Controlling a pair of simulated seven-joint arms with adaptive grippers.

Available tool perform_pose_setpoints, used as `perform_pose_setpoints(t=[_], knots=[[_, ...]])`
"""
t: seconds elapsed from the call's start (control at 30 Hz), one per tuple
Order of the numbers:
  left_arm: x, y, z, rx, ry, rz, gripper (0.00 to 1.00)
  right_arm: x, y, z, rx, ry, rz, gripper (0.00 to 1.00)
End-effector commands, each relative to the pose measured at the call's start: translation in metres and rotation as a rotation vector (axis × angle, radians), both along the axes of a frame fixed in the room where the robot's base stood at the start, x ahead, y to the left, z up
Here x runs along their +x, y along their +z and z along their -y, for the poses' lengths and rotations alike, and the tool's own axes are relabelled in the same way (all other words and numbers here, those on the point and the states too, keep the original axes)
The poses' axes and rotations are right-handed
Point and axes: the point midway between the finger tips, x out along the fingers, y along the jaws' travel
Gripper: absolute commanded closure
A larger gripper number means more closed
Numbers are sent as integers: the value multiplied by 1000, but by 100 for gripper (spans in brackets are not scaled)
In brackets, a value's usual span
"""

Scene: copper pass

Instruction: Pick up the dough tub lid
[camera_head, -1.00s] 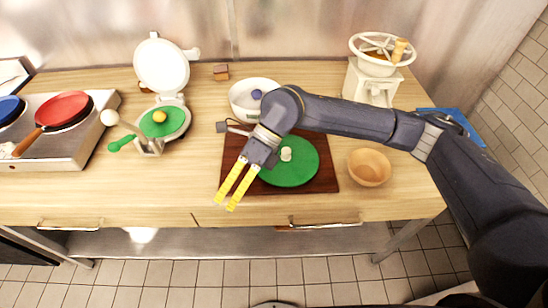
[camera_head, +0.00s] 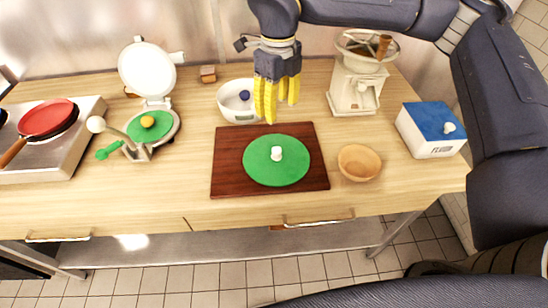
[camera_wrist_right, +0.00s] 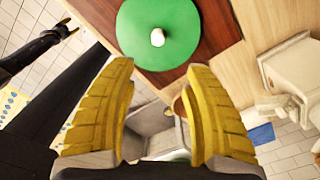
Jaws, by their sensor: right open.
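The dough tub (camera_head: 430,145) is a white box with a printed label at the right end of the counter. Its blue lid (camera_head: 424,121) lies on top and has a pale round knob (camera_head: 449,128). My right gripper (camera_head: 275,108) has yellow fingers, is open and empty, and hangs above the far edge of the dark board, well left of the tub. In the right wrist view its two fingers (camera_wrist_right: 160,85) stand wide apart with nothing between them. A dark gripper (camera_wrist_right: 66,27), apparently my left one, shows small at that view's upper left; its opening is unclear.
A dark board (camera_head: 228,180) carries a green disc (camera_head: 262,172) with a white knob. A wooden bowl (camera_head: 359,163) and a cream mill (camera_head: 354,95) stand between board and tub. A white bowl (camera_head: 232,106) is behind the board. A press and pans are left.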

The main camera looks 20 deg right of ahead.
Motion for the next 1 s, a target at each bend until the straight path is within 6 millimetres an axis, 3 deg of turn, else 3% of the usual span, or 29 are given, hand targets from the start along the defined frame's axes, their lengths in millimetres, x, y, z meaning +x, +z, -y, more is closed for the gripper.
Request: perform_pose_setpoints(t=[0.5, 1.0], knots=[[0, 0, 0, 0, 0, 0, 53, -2, -90, 0, 1, 2, -6, 49], [0, 0, 1, -1, 0, 1, 53, -3, -125, -1, 2, 3, -6, 49]])
